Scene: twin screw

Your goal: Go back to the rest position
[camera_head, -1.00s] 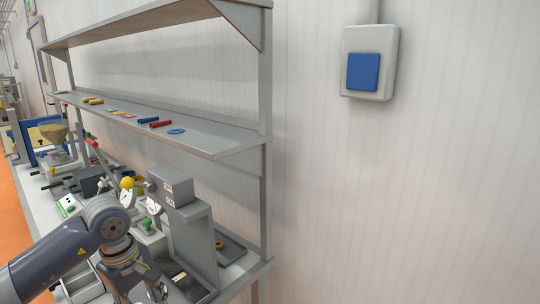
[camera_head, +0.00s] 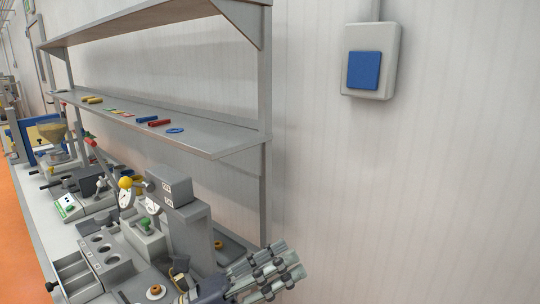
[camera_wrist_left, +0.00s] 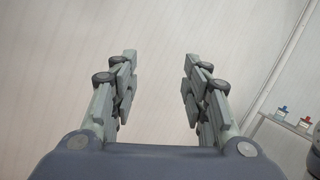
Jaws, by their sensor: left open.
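My right gripper is in neither current view.
A grey bench machine (camera_head: 187,225) with a yellow knob stands just left of my left gripper. A shelf (camera_head: 215,140) with small coloured parts hangs over the bench. A blue wall switch (camera_head: 363,71) is at upper right.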

